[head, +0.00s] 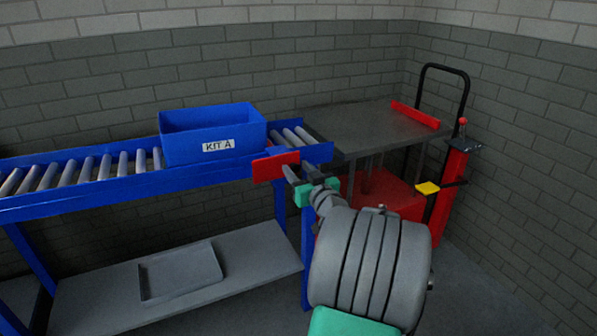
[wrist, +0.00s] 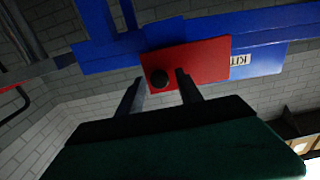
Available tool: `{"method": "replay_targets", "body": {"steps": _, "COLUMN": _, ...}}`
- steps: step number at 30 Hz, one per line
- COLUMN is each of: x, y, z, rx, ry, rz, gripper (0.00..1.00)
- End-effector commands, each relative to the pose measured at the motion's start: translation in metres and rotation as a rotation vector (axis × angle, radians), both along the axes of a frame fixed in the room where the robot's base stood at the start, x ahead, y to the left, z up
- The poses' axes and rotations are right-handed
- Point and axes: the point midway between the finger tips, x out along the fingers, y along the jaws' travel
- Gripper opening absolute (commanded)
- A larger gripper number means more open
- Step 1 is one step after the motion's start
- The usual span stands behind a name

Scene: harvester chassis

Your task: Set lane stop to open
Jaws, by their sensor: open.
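The lane stop is a red plate (head: 268,168) on the front side of the blue roller conveyor, near its right end. The wrist view shows the red plate (wrist: 208,66) with a round dark knob (wrist: 159,77) on its face. My gripper (head: 299,180) is in front of the plate's right part. In the wrist view my gripper (wrist: 159,78) is open, its two fingers pointing at the plate with the knob between them in the picture. I cannot tell whether the fingers reach around the knob. The knob is hidden in the head view.
A blue bin labelled KIT A (head: 212,134) stands on the conveyor (head: 90,186) just left of the bare end rollers. A red cart with a grey top (head: 370,128) stands beyond the conveyor's right end. A grey tray (head: 180,273) lies on the lower shelf.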

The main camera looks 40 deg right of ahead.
Motion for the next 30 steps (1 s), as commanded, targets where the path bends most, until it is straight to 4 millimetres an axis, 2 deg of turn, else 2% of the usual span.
{"method": "replay_targets", "body": {"steps": 5, "x": -0.0001, "y": -0.0001, "z": -0.0001, "rx": 0.0, "ry": 0.0, "rz": 0.0, "gripper": 0.43}}
{"method": "replay_targets", "body": {"steps": 21, "x": -0.0003, "y": 0.0001, "z": -0.0004, "rx": 0.0, "ry": 0.001, "rz": 0.0, "gripper": 0.0}}
{"method": "replay_targets", "body": {"steps": 30, "x": -0.0004, "y": 0.0, "z": -0.0005, "rx": 0.001, "ry": 0.001, "rz": 0.0, "gripper": 0.0}}
